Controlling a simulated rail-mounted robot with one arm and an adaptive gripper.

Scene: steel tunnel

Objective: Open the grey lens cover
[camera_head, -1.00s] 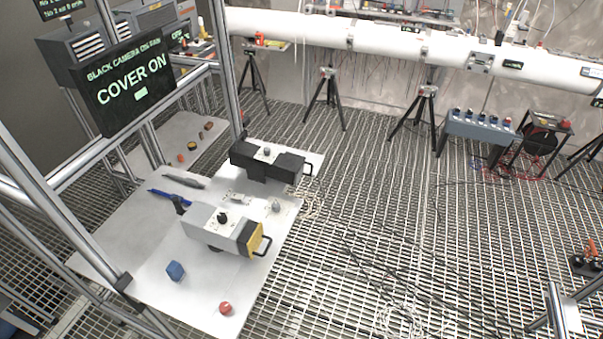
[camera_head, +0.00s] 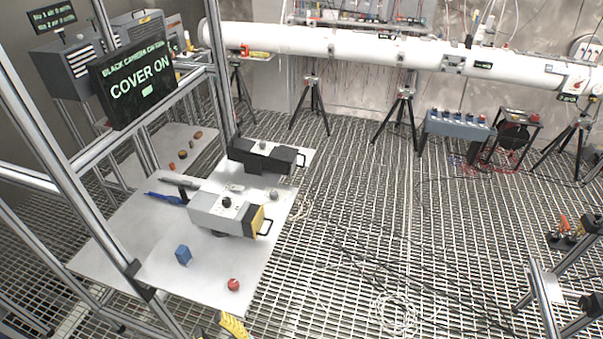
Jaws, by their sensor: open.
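A grey box-shaped camera (camera_head: 222,211) lies on the white table left of centre, with a black knob on top. A screen (camera_head: 135,82) reads "COVER ON", with a smaller line above beginning "BLACK CAMERA". My gripper is not in view.
Metal frame posts stand at left. A yellow strip (camera_head: 233,326) shows at the bottom edge. The grating floor to the right is mostly open, with cables.

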